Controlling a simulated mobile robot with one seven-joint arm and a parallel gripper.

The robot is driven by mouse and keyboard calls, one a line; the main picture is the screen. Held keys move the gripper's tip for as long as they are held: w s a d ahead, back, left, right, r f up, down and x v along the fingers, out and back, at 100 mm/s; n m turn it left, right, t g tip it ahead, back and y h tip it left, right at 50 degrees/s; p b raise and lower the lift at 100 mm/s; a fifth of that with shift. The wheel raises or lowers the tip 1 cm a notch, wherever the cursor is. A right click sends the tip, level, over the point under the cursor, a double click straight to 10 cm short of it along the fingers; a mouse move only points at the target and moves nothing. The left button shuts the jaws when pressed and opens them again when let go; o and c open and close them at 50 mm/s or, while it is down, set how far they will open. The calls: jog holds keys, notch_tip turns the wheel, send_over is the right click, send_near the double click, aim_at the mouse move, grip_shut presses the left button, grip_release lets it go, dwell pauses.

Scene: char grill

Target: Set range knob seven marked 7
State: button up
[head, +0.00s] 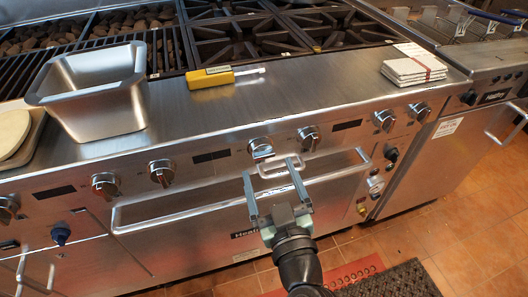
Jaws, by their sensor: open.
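A row of silver range knobs runs along the front panel. In the head view they are a far-left knob (8,210), a left pair (105,185) (162,172), a middle pair (260,148) (308,138) and a right pair (384,120) (420,112). Their number marks are too small to read, so I cannot tell which is marked 7. My gripper (269,170) is open, with its fingers spread in front of the panel below the middle pair. It appears empty, and I see no knob between its fingers.
A long oven handle (150,212) runs behind my gripper. Smaller dark knobs (391,154) are on the right. The tiled floor (450,215) is open at right.

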aim_at(263, 158)
jog(key=x, duration=0.5)
jog(key=c, duration=1.3)
